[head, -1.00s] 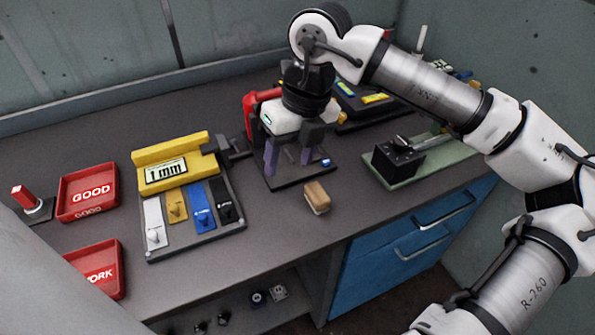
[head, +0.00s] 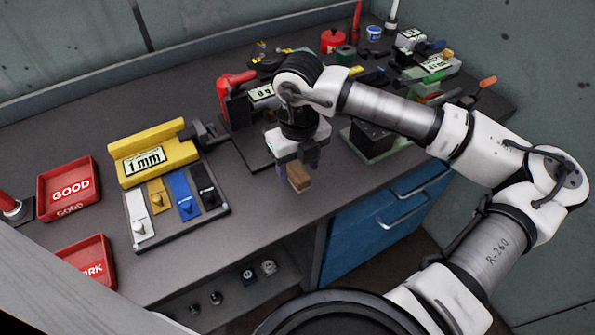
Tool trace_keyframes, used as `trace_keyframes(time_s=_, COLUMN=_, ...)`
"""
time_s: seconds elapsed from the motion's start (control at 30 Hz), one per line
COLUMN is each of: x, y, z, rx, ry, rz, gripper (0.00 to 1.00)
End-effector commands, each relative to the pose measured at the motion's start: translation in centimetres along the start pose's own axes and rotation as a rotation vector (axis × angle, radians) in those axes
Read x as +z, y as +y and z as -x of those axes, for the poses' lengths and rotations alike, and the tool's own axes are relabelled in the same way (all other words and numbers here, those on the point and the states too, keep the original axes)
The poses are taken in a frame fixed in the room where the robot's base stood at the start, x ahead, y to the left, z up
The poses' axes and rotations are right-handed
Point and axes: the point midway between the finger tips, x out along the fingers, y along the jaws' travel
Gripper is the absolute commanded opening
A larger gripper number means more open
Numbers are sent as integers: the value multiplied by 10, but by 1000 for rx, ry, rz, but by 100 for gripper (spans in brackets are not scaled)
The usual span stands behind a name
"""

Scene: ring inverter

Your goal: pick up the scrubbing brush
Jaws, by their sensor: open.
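The scrubbing brush (head: 298,180), a small block with a tan wooden back, lies on the grey bench near its front edge. My gripper (head: 297,172) points down over the brush with its purple fingers apart. The fingers are at the brush's far side and partly behind it in this view. I cannot tell whether they touch it or how high they are above the bench.
A yellow gauge (head: 150,155) reading 1 mm and a rack of coloured tabs (head: 178,203) stand to the left. Red trays (head: 68,188) are at far left. A red-handled device (head: 235,95) stands behind my gripper. The bench front left of the brush (head: 255,225) is clear.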

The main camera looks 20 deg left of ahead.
Motion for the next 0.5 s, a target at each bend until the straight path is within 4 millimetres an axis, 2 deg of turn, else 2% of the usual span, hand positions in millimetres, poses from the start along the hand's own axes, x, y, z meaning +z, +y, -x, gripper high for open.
trace_keyframes(time_s=0.2, x=0, y=0, z=-25, rx=3, ry=0, rz=0, gripper=56)
trace_keyframes(time_s=0.47, x=0, y=-1, z=-30, rx=0, ry=-1, rz=0, gripper=56)
trace_keyframes(time_s=0.5, x=0, y=-1, z=-30, rx=0, ry=-1, rz=0, gripper=54)
